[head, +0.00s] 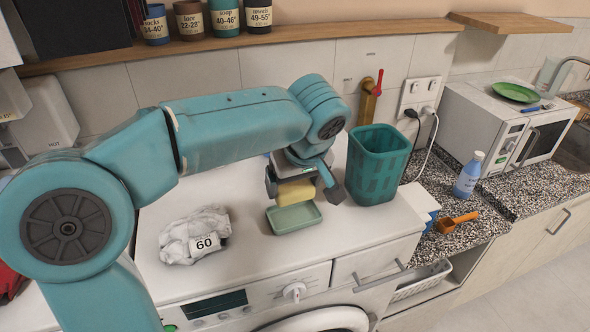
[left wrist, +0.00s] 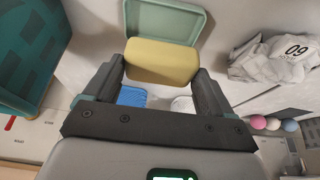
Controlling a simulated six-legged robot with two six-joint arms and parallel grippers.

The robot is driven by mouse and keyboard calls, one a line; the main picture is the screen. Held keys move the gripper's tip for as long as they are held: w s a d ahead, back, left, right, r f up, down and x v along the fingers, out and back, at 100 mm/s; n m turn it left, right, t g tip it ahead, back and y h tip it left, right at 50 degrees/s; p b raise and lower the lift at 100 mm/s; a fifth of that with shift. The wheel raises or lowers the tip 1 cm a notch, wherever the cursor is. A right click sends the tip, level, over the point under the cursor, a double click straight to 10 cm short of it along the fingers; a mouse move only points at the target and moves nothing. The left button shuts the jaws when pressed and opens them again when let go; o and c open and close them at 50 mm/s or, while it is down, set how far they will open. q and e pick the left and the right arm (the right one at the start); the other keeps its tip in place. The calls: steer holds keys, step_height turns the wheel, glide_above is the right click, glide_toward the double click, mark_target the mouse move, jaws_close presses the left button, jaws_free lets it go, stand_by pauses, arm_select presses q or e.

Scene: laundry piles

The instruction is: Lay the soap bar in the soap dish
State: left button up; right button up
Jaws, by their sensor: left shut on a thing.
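The yellow soap bar (head: 297,192) is between the fingers of my left gripper (head: 303,190), which is shut on it. In the head view the bar is just above and behind the pale green soap dish (head: 294,217), which sits on the white washing machine top. In the left wrist view the soap bar (left wrist: 163,61) is gripped between both dark fingers, and the soap dish (left wrist: 170,22) lies beyond it, its near part hidden by the bar. The dish looks empty where it shows. My right gripper is not in view.
A teal basket (head: 376,165) stands close to the right of my left gripper. A crumpled grey-white cloth tagged 60 (head: 195,236) lies left of the dish. A blue bottle (head: 468,175) and an orange scoop (head: 457,223) are on the speckled counter. Cans line the shelf (head: 250,41) above.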

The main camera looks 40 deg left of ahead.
mark_target(295, 200)
arm_select(q)
steer(key=b+x, duration=0.1)
steer(key=x, duration=0.1)
steer(key=shift+w+f, duration=0.15)
steer(key=shift+f, duration=0.15)
steer(key=shift+s+d+f+b, duration=0.4)
steer(key=shift+d+f+b, duration=0.05)
steer(key=shift+f+b, duration=0.3)
steer(key=shift+w+a+f+b, duration=0.2)
steer(key=shift+f, duration=0.15)
steer(key=shift+w+a+f+b, duration=0.15)
steer(key=shift+w+a+f, duration=0.05)
steer(key=shift+f, duration=0.2)
steer(key=shift+s+d+r, duration=0.15)
steer(key=shift+s+d, duration=0.15)
steer(key=shift+s, duration=0.05)
steer(key=shift+w+a, duration=0.1)
steer(key=o, duration=0.9)
steer(key=shift+w+a, duration=0.15)
steer(key=shift+w, duration=0.05)
steer(key=shift+s+d, duration=0.2)
steer(key=shift+d, duration=0.05)
steer(key=v, duration=1.6)
steer(key=shift+w+a, duration=0.15)
steer(key=shift+a, duration=0.05)
steer(key=shift+d, duration=0.1)
